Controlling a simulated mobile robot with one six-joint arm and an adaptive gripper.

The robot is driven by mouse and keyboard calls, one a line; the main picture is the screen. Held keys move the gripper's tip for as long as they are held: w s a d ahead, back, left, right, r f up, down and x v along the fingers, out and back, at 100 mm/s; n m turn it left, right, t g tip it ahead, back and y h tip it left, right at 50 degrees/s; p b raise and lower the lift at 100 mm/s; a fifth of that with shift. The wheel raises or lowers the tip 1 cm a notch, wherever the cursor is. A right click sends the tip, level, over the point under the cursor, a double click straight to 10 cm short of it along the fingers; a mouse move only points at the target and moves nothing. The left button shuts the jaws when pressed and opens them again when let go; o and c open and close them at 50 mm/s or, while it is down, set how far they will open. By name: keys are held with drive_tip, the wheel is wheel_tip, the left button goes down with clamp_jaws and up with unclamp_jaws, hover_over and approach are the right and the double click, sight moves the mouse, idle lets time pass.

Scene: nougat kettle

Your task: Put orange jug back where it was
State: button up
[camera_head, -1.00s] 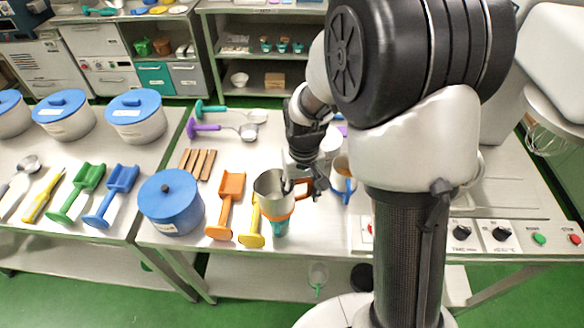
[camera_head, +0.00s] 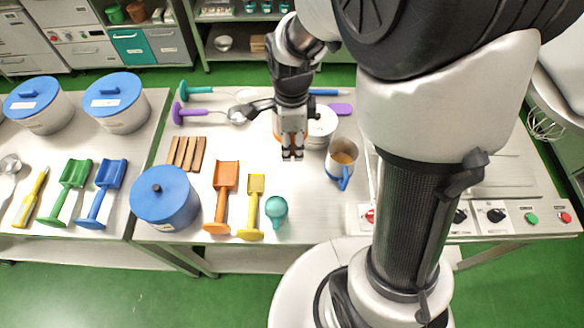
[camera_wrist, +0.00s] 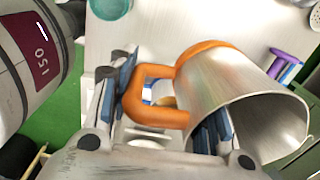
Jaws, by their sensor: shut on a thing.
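The orange jug (camera_wrist: 243,92), a metal jug with an orange band and handle, is held by my gripper in the wrist view. The orange handle (camera_wrist: 150,75) runs between my fingers, and the jug's open mouth faces the lower right. In the head view my gripper (camera_head: 291,153) is over the middle of the table. I cannot tell whether the jug touches the table.
A blue-handled jug (camera_head: 342,163) and a white container (camera_head: 320,128) stand right of my gripper. A teal item (camera_head: 276,211), yellow scoop (camera_head: 253,205), orange scoop (camera_head: 222,195) and blue pot (camera_head: 166,199) are in front. Wooden pieces (camera_head: 186,153) lie left. Table between shows bare room.

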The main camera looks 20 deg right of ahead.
drive_tip(key=shift+s+f, duration=0.1)
drive_tip(key=shift+m, duration=0.3)
wheel_tip(320, 180, down, 20)
drive_tip(key=b, duration=0.5)
drive_tip(key=shift+r, duration=0.2)
drive_tip(key=shift+f+b, duration=0.25)
drive_tip(key=shift+b, duration=0.15)
drive_tip(key=o, duration=1.3)
drive_tip(key=shift+r, duration=0.15)
